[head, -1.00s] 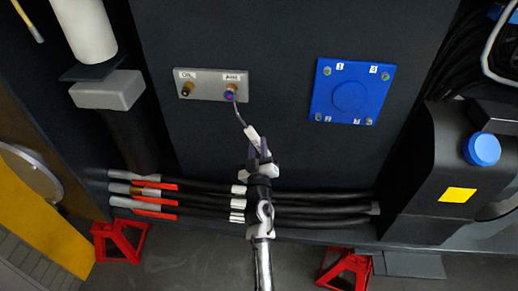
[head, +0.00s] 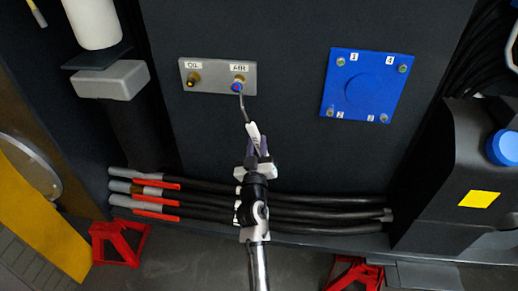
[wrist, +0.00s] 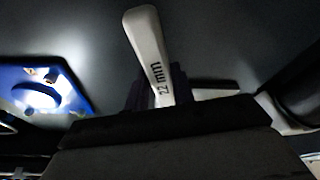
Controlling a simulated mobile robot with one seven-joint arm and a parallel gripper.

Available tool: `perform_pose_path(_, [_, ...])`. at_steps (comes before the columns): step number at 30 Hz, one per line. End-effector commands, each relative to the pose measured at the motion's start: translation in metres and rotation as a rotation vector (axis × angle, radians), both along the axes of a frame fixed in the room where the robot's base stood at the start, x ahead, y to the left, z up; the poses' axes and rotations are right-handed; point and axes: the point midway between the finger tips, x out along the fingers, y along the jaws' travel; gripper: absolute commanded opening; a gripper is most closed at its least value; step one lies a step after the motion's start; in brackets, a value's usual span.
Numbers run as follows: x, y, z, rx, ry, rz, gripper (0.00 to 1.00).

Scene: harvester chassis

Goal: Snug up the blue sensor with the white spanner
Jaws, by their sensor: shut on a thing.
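The blue sensor (head: 237,88) sits in the fitting under the AIR label, on the right of a small grey plate (head: 217,77). My gripper (head: 258,155) is below it, shut on the white handle of the spanner (head: 253,131). A thin grey length runs up from the handle to the sensor. Its upper end meets the sensor's lower edge, but whether the jaw is around it is too small to tell. In the wrist view the white spanner (wrist: 150,50), marked 22 mm, stands out from between my dark fingers (wrist: 155,90).
A brass fitting (head: 193,79) labelled OIL is left of the sensor. A blue square cover (head: 366,86) with numbered bolts is on the right. Black hoses (head: 320,212) run across below, near my gripper. Red stands (head: 119,243) are on the floor. The dark panel between is clear.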

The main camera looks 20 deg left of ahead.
Motion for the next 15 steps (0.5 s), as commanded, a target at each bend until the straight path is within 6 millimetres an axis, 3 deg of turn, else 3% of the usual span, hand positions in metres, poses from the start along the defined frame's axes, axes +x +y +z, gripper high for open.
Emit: perform_pose_path(15, [-0.0009,0.0040,-0.0030,0.021,0.001,0.001,0.00])
